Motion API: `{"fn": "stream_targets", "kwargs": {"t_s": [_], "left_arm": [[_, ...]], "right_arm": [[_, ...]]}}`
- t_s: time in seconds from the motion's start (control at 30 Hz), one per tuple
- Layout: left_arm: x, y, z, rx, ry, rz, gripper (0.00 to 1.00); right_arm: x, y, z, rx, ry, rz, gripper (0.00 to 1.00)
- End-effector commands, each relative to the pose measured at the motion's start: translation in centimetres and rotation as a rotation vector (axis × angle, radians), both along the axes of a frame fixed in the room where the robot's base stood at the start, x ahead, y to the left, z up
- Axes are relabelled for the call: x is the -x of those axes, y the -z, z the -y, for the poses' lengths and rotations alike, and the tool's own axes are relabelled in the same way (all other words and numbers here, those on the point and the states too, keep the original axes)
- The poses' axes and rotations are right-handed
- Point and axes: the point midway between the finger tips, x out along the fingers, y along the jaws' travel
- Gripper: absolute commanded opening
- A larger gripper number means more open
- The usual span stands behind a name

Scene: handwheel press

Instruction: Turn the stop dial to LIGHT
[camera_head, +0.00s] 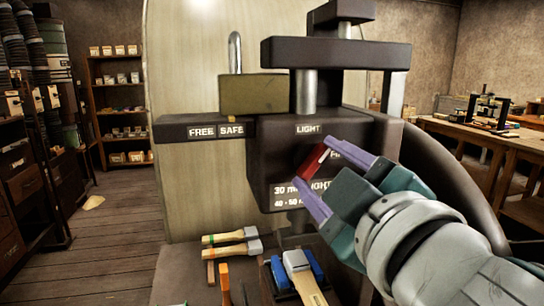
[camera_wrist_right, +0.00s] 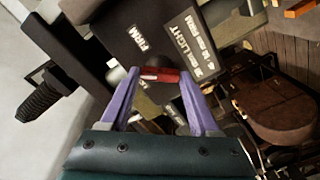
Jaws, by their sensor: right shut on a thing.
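The stop dial (camera_head: 311,163) is a red bar knob with a white mark, on the front of the dark press block (camera_head: 270,155). My right gripper (camera_head: 317,161) has its two purple fingers on either side of the dial and is shut on it. The white mark is at the dial's upper right end, towards the partly hidden FIRM label (camera_head: 335,155). The LIGHT label (camera_head: 308,129) is above the dial. In the right wrist view the dial (camera_wrist_right: 160,75) sits between the fingertips, with the FIRM label (camera_wrist_right: 137,37) nearby. My left gripper is not in view.
A brass padlock (camera_head: 252,95) stands by the FREE and SAFE labels (camera_head: 216,131). Hammers (camera_head: 232,248) and other tools lie on the bench below the press. A wooden table (camera_head: 480,140) is at the right, shelves (camera_head: 120,105) at the back left.

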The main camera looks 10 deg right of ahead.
Motion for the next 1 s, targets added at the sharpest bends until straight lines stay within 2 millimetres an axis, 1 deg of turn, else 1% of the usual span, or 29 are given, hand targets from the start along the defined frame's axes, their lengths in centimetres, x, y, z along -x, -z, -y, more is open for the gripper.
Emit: {"fn": "stream_targets", "kwargs": {"t_s": [0.1, 0.53, 0.8, 1.0], "left_arm": [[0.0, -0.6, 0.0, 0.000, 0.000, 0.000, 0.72], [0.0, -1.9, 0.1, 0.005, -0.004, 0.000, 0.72], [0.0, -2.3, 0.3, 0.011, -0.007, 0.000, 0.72], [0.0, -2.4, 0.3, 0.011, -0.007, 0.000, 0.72]], "right_arm": [[0.0, -0.2, 0.0, 0.110, 0.000, 0.002, 0.07], [0.0, -0.1, 0.0, 0.483, -0.002, 0.016, 0.07], [0.0, -0.1, 0.0, 0.627, -0.002, 0.021, 0.07], [0.0, 0.0, 0.0, 0.679, -0.001, 0.024, 0.07]]}}
